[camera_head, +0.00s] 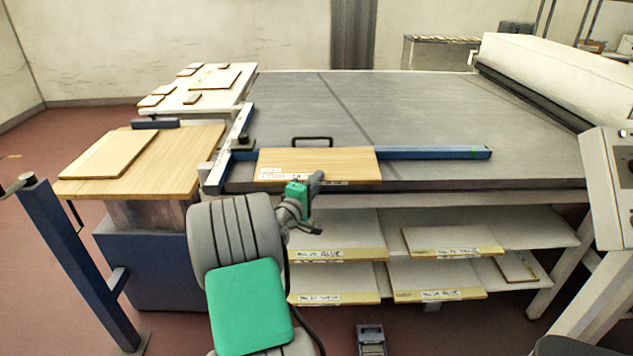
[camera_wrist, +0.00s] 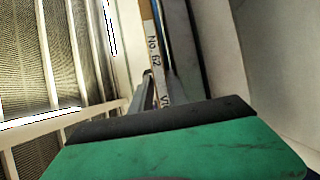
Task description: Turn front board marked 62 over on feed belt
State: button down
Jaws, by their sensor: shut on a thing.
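The front board (camera_head: 318,162) is a light wood panel near the front edge of the grey feed belt (camera_head: 400,110). A pale label runs along its near edge. In the wrist view the board's edge (camera_wrist: 154,45) reads "No. 62". My gripper (camera_head: 316,178) is at the board's near edge, toward its right half, and is shut on it. In the wrist view the fingers (camera_wrist: 150,92) meet the labelled edge. A blue bar (camera_head: 435,153) runs along the belt behind the board and out to its right. The board's underside is hidden.
A wooden-topped table (camera_head: 190,160) with a loose board (camera_head: 108,154) stands at left, with a blue post (camera_head: 78,262) before it. Shelves with labelled boards (camera_head: 455,241) lie below the belt. A control box (camera_head: 610,185) stands at right.

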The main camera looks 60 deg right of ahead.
jog(key=shift+f+b, duration=0.7)
jog(key=shift+f, duration=0.5)
jog(key=c, duration=1.1)
grip_release()
jog(key=shift+r, duration=0.2)
jog(key=shift+f, duration=0.1)
jog(key=a, duration=0.7)
jog(key=shift+a, duration=0.4)
jog(key=shift+o, duration=1.3)
jog(key=shift+b, duration=0.3)
jog(key=a, duration=1.1)
jog(key=shift+b, duration=0.35)
